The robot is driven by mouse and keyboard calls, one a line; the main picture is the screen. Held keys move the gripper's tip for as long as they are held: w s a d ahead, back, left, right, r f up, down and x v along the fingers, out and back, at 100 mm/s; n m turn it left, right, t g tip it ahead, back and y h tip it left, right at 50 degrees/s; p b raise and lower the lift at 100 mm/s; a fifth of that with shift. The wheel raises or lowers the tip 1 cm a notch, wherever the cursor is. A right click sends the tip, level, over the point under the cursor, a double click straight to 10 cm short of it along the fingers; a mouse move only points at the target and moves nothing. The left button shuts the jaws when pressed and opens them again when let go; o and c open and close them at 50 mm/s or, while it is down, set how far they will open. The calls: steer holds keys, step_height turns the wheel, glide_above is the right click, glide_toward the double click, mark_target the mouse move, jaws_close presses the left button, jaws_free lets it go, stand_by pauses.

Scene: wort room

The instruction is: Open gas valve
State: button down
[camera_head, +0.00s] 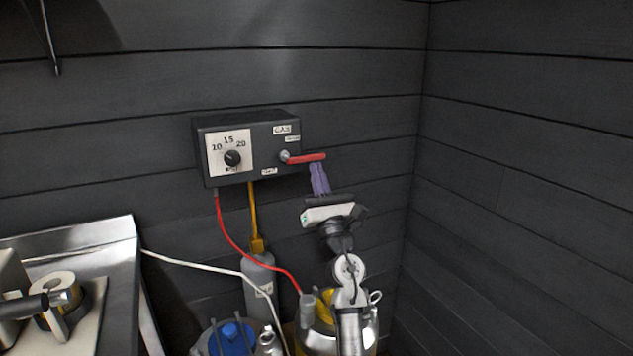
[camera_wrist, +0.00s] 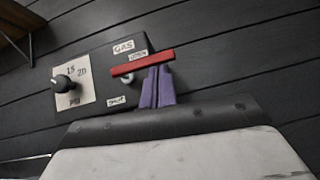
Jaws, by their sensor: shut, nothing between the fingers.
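The gas valve's red handle (camera_head: 308,158) sticks out to the right from its pivot on the front of a dark control box (camera_head: 206,167) on the wall. It lies roughly level. In the wrist view the red handle (camera_wrist: 141,62) tilts slightly up to the right, between a GAS label with a smaller label above and another label below. My gripper (camera_head: 317,166) has purple fingers, pointing up, with tips just under the handle's outer end.
A dial knob (camera_head: 232,157) with numbers sits left of the valve. A red hose (camera_head: 231,236) and a yellow pipe (camera_head: 253,212) hang below the box. A grey cylinder (camera_head: 259,275) and pots stand below. A steel counter (camera_head: 118,250) is at left. The wall right of the box is clear.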

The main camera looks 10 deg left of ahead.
steer(key=shift+d, duration=0.1)
stand_by(0.5)
steer(key=b+v, duration=0.3)
steer(key=v, duration=1)
steer(key=shift+s+f, duration=0.2)
steer(key=shift+f, duration=0.15)
